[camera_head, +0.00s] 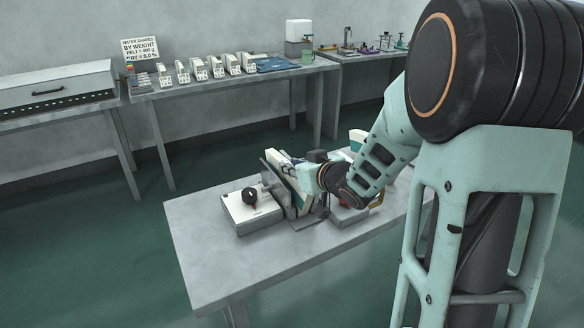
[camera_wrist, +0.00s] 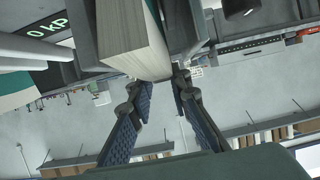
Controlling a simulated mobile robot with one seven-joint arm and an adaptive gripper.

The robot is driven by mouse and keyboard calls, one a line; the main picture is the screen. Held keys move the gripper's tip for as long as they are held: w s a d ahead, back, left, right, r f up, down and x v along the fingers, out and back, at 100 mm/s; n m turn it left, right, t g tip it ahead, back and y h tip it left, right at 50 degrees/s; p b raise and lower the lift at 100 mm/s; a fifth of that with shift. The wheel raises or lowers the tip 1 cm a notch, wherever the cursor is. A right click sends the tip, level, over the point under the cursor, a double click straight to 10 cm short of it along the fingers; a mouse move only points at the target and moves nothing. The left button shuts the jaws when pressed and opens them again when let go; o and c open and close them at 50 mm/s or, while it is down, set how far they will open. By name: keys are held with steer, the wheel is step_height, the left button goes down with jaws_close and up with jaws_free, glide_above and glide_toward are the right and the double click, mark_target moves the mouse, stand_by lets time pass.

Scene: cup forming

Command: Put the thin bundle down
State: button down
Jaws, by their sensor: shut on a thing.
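The thin bundle shows in the wrist view as a pale block of stacked sheets (camera_wrist: 133,28), its near end between my fingertips. My gripper (camera_wrist: 161,82) is shut on it, one ridged finger at either side. In the head view my gripper (camera_head: 312,182) is low over the near table, beside upright grey plates (camera_head: 277,190). White and green bundle-like pieces (camera_head: 292,178) stand tilted between the plates and my gripper. I cannot tell which of them is the held bundle, nor whether its far end touches anything, as my wrist hides part of this.
The near grey table (camera_head: 215,270) has clear room at its front left. A white box with a black knob (camera_head: 250,208) stands left of the plates; another pale unit (camera_head: 347,214) is partly behind my wrist. Back benches hold several white blocks (camera_head: 215,66) and a sign (camera_head: 140,48).

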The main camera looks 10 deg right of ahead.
steer(key=shift+f, duration=0.1)
steer(key=c, duration=1.8)
jaws_free()
steer(key=shift+r, duration=0.25)
steer(key=p+v, duration=0.3)
steer(key=v, duration=0.9)
steer(key=shift+f, duration=0.1)
